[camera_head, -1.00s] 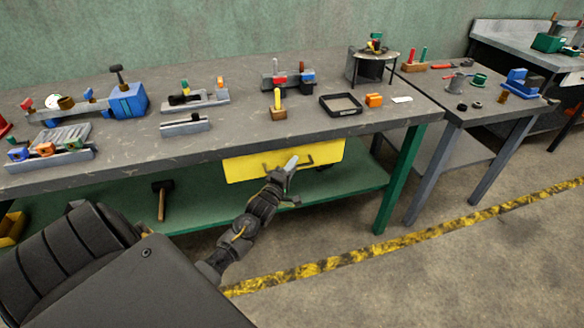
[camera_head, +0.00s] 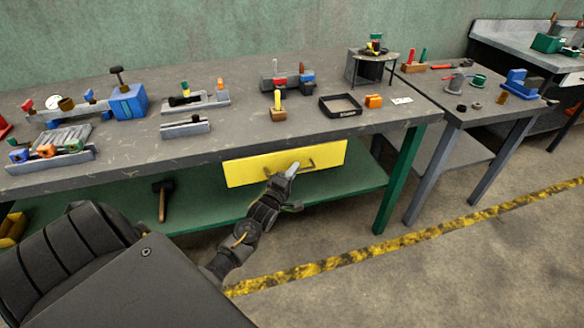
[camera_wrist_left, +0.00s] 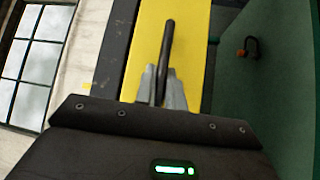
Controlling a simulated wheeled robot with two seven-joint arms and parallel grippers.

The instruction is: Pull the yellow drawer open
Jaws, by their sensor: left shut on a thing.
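The yellow drawer (camera_head: 240,172) hangs under the grey workbench top, its front close below the bench edge. It has a dark handle (camera_head: 308,163), which also shows as a dark bar in the left wrist view (camera_wrist_left: 169,38). My left gripper (camera_head: 293,167) is at the middle of the handle. In the left wrist view its two grey fingers (camera_wrist_left: 161,84) sit either side of the bar, shut on it. The fingers hide part of the handle in the head view. The drawer's inside is not visible. My right gripper is not in view.
The workbench top (camera_head: 240,138) carries several tools, a black tray (camera_head: 341,105) and an orange block (camera_head: 373,101). A green shelf (camera_head: 340,187) lies below the drawer, with a hammer (camera_head: 162,198) at its left. The floor in front is clear, with a yellow line (camera_head: 400,242).

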